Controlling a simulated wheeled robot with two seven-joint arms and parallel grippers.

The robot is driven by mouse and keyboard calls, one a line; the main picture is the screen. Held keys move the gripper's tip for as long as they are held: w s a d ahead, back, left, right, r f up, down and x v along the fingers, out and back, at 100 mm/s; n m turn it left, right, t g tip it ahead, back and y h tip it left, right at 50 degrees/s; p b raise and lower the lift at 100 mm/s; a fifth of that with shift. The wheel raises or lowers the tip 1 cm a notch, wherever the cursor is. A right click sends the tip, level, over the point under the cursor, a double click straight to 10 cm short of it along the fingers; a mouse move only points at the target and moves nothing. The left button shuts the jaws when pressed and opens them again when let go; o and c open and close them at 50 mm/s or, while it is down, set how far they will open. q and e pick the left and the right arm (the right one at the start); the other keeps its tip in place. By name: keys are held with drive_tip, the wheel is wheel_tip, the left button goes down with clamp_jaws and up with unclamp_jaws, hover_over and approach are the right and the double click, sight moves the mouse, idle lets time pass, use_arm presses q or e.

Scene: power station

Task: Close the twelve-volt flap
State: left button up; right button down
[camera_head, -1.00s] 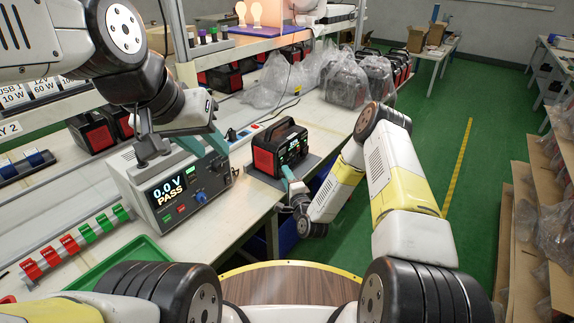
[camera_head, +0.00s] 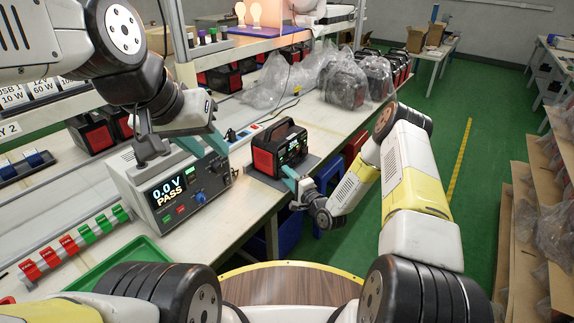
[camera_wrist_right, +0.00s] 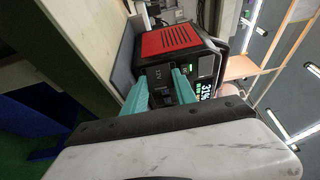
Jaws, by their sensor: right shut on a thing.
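The black and red power station (camera_head: 279,147) stands on a grey mat at the bench's front edge; it also shows in the right wrist view (camera_wrist_right: 185,40). My right gripper (camera_head: 290,177) is at its front. In the right wrist view, the teal fingers (camera_wrist_right: 160,88) are at the dark front panel, beside the lit display, shut on the small black twelve-volt flap (camera_wrist_right: 158,78). The fingers partly hide the flap, so its exact angle is unclear. My left gripper (camera_head: 208,147) is empty above the tester, its teal fingers apart.
The grey tester (camera_head: 172,196) reads 0.0 V and PASS, left of the power station. A green tray (camera_head: 130,262) and red and green clips (camera_head: 70,244) lie nearer. Bagged power stations (camera_head: 345,82) stand farther back. A blue bin (camera_head: 328,180) is below the bench.

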drive_tip(key=shift+w+d+n+g+y, duration=0.1)
drive_tip(key=shift+w+n+g+y, duration=0.15)
drive_tip(key=shift+n+g+y, duration=0.5)
drive_tip(key=shift+w+d+n+g+y, duration=0.1)
drive_tip(key=shift+w+n+g+y, duration=0.1)
drive_tip(key=shift+n+g+y, duration=0.6)
drive_tip(key=shift+w+d+n+g+y, duration=0.1)
drive_tip(key=shift+w+n+g+y, duration=0.15)
drive_tip(key=shift+n+g+y, duration=0.5)
drive_tip(key=shift+f, duration=0.1)
drive_tip(key=c, duration=1.4)
unclamp_jaws()
drive_tip(key=shift+o, duration=0.2)
drive_tip(key=v, duration=0.7)
drive_tip(key=shift+s+d, duration=0.15)
drive_tip(key=shift+d, duration=0.2)
drive_tip(key=shift+a, duration=0.1)
